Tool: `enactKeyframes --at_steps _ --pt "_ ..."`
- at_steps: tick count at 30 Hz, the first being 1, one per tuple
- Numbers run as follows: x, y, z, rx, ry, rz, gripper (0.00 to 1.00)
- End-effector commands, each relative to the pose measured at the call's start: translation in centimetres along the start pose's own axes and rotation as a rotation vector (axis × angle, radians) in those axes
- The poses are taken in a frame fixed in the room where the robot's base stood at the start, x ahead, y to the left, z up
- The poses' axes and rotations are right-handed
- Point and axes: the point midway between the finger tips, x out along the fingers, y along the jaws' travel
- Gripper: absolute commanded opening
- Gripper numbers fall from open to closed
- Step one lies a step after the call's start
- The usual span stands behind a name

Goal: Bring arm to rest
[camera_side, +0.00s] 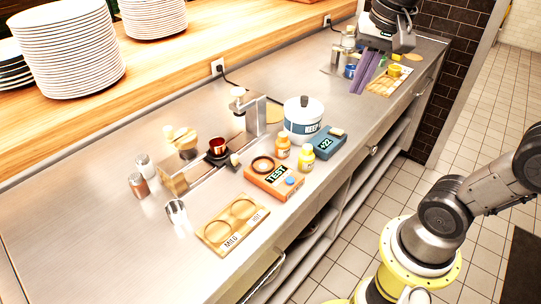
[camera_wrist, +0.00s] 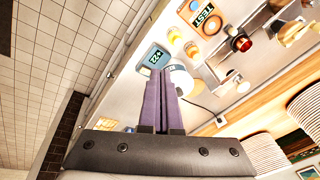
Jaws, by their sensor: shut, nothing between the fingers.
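My gripper (camera_side: 359,86) is at the upper right of the side view, over the far end of the steel counter (camera_side: 90,215). Its two long purple fingers lie close together with nothing between them. The pot (camera_side: 303,117) stands well apart from my gripper in the side view. How high the fingertips are above the counter I cannot tell.
Near the fingers are a wooden board (camera_side: 383,88) with yellow items and small jars (camera_side: 348,40). Plates (camera_side: 68,50) stand on the shelf.

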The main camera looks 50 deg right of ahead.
Motion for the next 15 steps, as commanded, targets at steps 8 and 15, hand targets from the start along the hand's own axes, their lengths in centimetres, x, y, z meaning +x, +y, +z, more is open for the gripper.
enactKeyframes --at_steps 8,15 --pt "2.9 4.7 7.4 -0.606 0.121 -0.169 0.0" --pt "5.6 5.5 8.4 -0.919 0.177 -0.178 0.0"
